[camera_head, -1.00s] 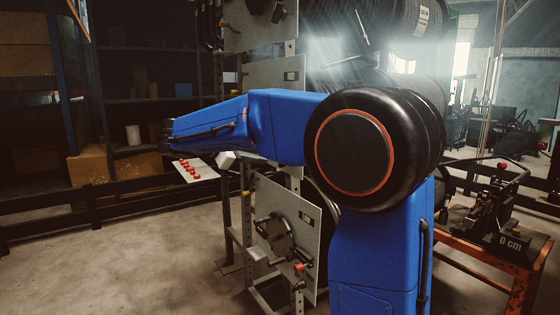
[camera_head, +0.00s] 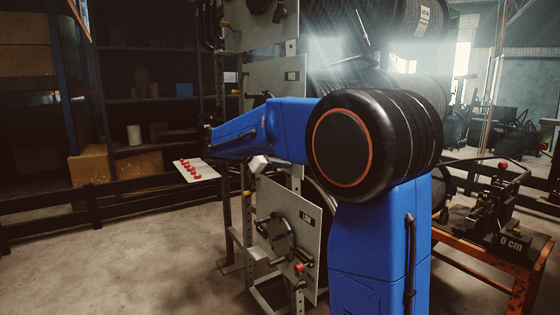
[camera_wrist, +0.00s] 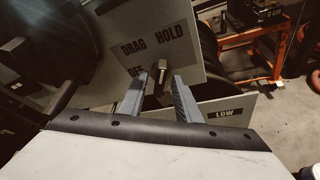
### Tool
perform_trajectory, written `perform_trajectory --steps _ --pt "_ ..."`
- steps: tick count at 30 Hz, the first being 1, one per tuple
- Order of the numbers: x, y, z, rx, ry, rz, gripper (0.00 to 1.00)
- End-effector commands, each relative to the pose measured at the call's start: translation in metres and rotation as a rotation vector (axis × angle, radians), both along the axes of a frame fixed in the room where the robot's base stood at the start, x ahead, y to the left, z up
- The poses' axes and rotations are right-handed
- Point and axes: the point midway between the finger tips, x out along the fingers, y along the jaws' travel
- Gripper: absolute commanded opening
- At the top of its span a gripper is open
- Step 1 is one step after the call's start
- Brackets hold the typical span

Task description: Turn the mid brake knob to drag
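The mid panel (camera_head: 280,72) is a grey plate on the reel rack in the head view; my arm hides its lower part. In the wrist view the brake plate (camera_wrist: 208,62) carries the words DRAG, HOLD and OFF. The brake knob (camera_wrist: 162,71) is a small upright post below and between DRAG and HOLD. Its exact setting is hard to tell. My gripper (camera_wrist: 160,80) is open, with one finger on each side of the knob. I cannot tell whether either finger touches it. In the head view the gripper is hidden.
The lower panel (camera_head: 312,235), marked LOW, with its hub and red knob, sits below; its label shows in the wrist view (camera_wrist: 225,113). An orange bench (camera_head: 470,243) with a machine stands at the right. A tray of red buttons (camera_head: 196,170) is at the left.

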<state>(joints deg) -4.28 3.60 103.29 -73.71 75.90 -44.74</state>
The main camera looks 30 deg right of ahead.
Motion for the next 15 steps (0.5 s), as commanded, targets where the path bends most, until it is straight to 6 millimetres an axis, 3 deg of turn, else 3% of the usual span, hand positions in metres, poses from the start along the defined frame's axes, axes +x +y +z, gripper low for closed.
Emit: perform_trajectory --steps 3,7,15 --pt "0.0000 0.0001 0.0000 0.000 0.000 0.000 0.30" --pt "-0.0001 0.0001 0.0001 0.000 0.000 0.000 0.02" --pt "0.0000 0.0002 0.0002 0.000 0.017 0.000 0.02"
